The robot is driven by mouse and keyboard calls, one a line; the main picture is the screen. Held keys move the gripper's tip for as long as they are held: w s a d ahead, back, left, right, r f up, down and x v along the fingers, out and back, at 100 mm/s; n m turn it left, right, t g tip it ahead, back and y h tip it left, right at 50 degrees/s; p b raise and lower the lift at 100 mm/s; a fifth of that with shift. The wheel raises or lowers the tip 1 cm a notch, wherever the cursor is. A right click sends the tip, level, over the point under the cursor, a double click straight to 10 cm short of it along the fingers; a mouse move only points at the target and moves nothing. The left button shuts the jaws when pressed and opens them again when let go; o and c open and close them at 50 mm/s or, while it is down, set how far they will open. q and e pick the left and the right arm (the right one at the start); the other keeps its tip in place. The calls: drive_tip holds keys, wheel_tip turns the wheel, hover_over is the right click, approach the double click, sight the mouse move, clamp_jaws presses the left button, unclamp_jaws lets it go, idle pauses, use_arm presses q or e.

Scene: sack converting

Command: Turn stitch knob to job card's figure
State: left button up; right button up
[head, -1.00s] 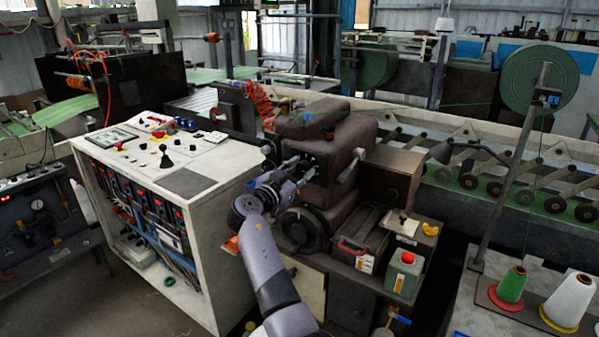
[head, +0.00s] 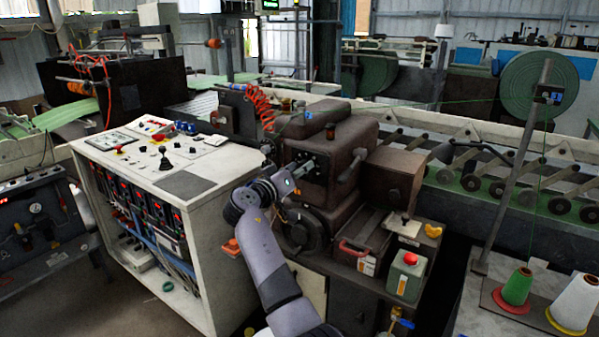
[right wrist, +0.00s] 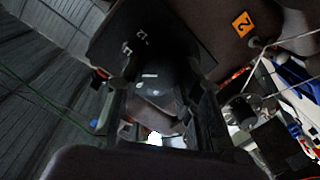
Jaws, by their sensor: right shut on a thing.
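The brown sewing machine head (head: 345,135) stands in the middle of the head view, with a dark plate on its front. In the right wrist view, the stitch knob (right wrist: 158,82) is a dark rounded knob in front of a black plate (right wrist: 130,42) with small white figures, too tilted and small to read surely. My right gripper (right wrist: 160,100) has one finger on each side of the knob and is shut on it. In the head view, my right gripper (head: 306,166) is at the machine's front. My left gripper is out of view. I cannot make out the job card's figure.
A control cabinet (head: 210,240) stands left of my arm. A bench right of it holds a green-grey can with a red cap (head: 409,267) and a red-handled box (head: 360,247). Thread cones (head: 517,287) stand at right.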

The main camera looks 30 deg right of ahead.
drive_tip(key=shift+f+n+g+h+p, duration=0.2)
drive_tip(key=shift+n+p, duration=2.6)
drive_tip(key=shift+n, duration=2.2)
drive_tip(key=shift+f+n+g+h+p, duration=0.1)
drive_tip(key=shift+n+g+h+p, duration=0.15)
drive_tip(key=shift+n+p, duration=3.65)
drive_tip(key=shift+f+n+g+h+p, duration=0.2)
drive_tip(key=shift+n+p, duration=1.5)
drive_tip(key=shift+n, duration=4.4)
drive_tip(key=o, duration=1.2)
drive_tip(key=shift+r, duration=0.1)
drive_tip(key=shift+c, duration=0.2)
